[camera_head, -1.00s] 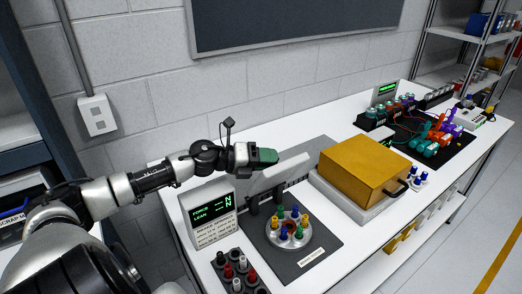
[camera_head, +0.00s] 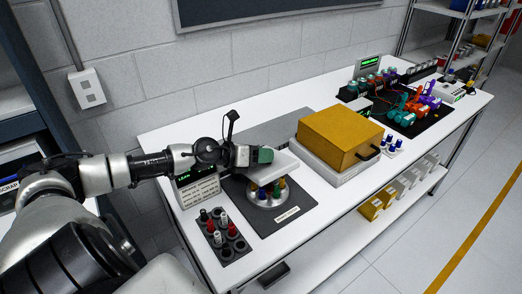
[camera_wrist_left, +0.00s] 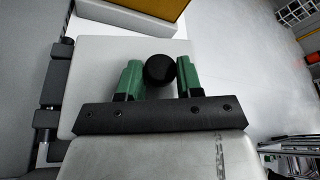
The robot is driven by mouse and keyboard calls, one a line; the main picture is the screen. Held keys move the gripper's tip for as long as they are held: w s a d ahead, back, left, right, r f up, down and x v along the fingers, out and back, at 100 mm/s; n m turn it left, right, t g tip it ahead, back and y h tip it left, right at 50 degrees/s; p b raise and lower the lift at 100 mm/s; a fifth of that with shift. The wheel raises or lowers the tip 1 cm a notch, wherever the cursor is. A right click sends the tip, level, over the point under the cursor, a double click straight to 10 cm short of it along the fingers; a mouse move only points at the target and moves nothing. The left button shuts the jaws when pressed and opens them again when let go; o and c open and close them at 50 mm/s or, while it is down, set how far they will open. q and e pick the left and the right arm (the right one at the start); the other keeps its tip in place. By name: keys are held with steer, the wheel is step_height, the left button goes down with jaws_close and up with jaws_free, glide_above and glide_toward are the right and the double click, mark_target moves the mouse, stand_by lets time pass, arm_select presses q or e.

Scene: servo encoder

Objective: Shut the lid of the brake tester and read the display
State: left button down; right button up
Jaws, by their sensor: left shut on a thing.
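My left gripper (camera_head: 264,155) is shut on the round black knob (camera_wrist_left: 160,70) of the pale grey lid (camera_head: 273,172); its green fingers stand on either side of the knob in the left wrist view (camera_wrist_left: 161,80). The lid lies over the back part of a round metal plate (camera_head: 269,201) with coloured pegs, on a dark mat. A gap shows under the lid's front edge, with pegs visible in it. The display unit (camera_head: 200,189) stands to the left; my arm partly covers its green text, so I cannot read it fully. My right gripper is out of view.
A yellow box with a black handle (camera_head: 340,137) stands on a white base to the right. A dark peg holder (camera_head: 226,246) with red, white and black pegs sits at the front left. Coloured parts (camera_head: 405,105) lie further right.

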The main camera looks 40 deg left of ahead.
arm_select(q)
steer(key=shift+s+d+f, duration=0.1)
steer(key=shift+d+f, duration=0.15)
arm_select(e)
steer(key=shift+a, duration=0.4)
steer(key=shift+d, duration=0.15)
arm_select(q)
steer(key=c, duration=1.2)
jaws_free()
steer(key=o, duration=0.4)
steer(key=shift+d+r, duration=0.1)
steer(key=shift+o, duration=0.2)
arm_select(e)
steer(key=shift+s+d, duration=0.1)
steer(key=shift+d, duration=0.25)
